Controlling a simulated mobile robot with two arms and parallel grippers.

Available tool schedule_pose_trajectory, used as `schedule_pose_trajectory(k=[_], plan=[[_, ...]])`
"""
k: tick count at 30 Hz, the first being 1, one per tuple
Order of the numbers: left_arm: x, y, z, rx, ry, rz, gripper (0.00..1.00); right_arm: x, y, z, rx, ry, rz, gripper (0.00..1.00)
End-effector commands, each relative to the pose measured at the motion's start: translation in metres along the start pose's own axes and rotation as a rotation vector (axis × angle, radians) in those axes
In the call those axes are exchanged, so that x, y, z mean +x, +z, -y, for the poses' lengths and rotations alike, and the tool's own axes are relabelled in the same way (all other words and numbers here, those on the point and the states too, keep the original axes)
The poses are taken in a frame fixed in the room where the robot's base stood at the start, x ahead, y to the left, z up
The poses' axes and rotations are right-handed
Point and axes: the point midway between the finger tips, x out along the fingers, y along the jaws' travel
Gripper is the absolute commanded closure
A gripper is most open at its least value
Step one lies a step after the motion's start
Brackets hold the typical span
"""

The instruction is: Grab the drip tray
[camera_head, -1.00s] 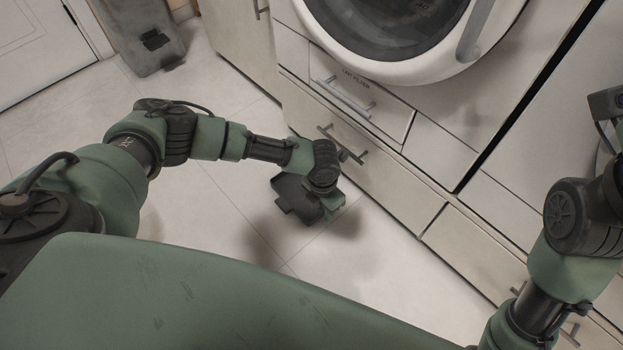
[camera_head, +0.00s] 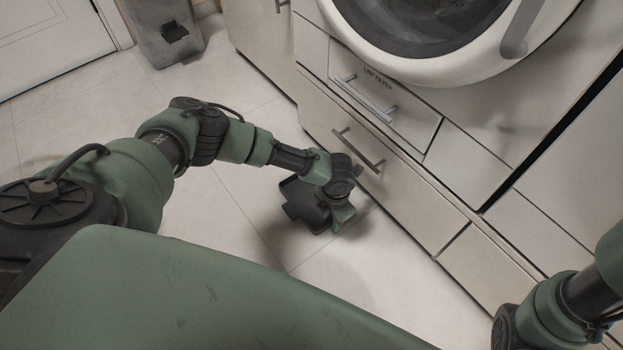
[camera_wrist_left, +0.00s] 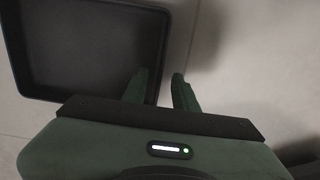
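The drip tray (camera_wrist_left: 85,45) shows in the left wrist view as a dark, shallow, rectangular tray with a raised rim, at the upper left. Part of it is cut off by the frame. My left gripper (camera_wrist_left: 161,78) is open, its two green fingers apart. The left finger overlaps the tray's right edge and the right finger is just outside it; I cannot tell whether either touches. In the head view my left gripper (camera_head: 342,216) is low over the floor, in front of the drawers. My right gripper is out of view.
A cabinet with a washer-like round door (camera_head: 430,50) stands at the upper right. Below it are a lint filter drawer (camera_head: 385,105) and a lower handled drawer (camera_head: 395,190), close to my left wrist. A grey object (camera_head: 165,35) stands at the back. The tiled floor (camera_head: 225,195) is otherwise clear.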

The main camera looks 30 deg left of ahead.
Motion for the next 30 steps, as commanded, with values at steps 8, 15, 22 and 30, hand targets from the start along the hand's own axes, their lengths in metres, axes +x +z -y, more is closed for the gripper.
schedule_pose_trajectory(k=[8,15,22,30], plan=[[-0.0010,0.0000,-0.0001,-0.001,0.000,0.000,1.00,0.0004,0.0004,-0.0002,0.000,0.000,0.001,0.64],[-0.0010,0.0000,-0.0002,-0.001,0.000,0.000,1.00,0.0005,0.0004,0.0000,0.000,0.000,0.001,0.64],[-0.0011,0.0000,-0.0003,-0.001,0.000,0.000,1.00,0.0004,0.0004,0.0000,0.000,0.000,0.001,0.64],[-0.0011,0.0000,-0.0004,-0.001,0.000,0.000,1.00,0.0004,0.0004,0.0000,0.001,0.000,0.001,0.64]])
